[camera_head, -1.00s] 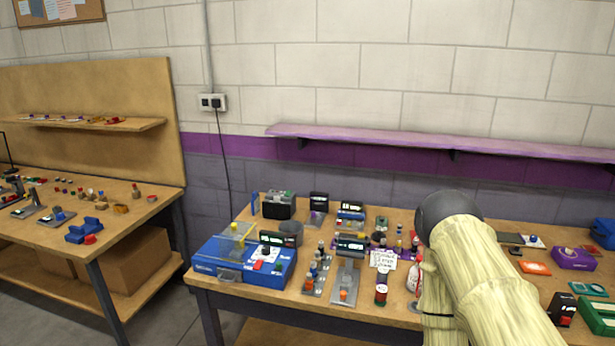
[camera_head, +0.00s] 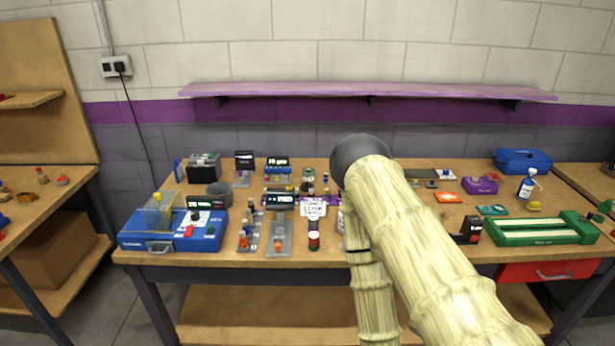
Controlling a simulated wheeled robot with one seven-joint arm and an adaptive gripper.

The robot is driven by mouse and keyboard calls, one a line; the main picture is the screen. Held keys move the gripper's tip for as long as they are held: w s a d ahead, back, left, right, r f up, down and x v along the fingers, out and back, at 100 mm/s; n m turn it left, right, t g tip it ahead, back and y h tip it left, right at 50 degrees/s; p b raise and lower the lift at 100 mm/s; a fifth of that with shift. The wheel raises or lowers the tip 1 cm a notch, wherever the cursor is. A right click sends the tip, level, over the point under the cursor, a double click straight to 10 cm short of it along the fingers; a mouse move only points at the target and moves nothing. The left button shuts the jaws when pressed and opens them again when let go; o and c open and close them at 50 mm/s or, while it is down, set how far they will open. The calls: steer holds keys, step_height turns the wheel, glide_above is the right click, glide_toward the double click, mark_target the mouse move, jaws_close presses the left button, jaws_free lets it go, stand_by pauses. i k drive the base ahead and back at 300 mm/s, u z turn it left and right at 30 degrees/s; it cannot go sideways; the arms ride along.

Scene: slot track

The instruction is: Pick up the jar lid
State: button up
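I cannot make out a jar lid for certain among the many small items on the workbench (camera_head: 390,251). A small jar-like item (camera_head: 308,176) stands near the back of the bench, too small to tell whether it has a lid. My arm, pale and ribbed with a dark round joint, covers the middle of the bench and hides what lies behind it. My gripper does not show.
A blue case (camera_head: 172,243) stands at the left, beside a grey cup (camera_head: 219,194). A green device (camera_head: 540,229), a blue box (camera_head: 523,161) and a spray bottle (camera_head: 527,184) are at the right. A purple shelf (camera_head: 365,91) hangs above. Bare wood shows right of my arm.

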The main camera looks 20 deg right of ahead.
mark_target(305, 187)
steer(key=u, duration=0.05)
steer(key=k, duration=0.5)
steer(key=z, duration=1.15)
steer(key=i, duration=1.05)
steer(key=u, duration=1.65)
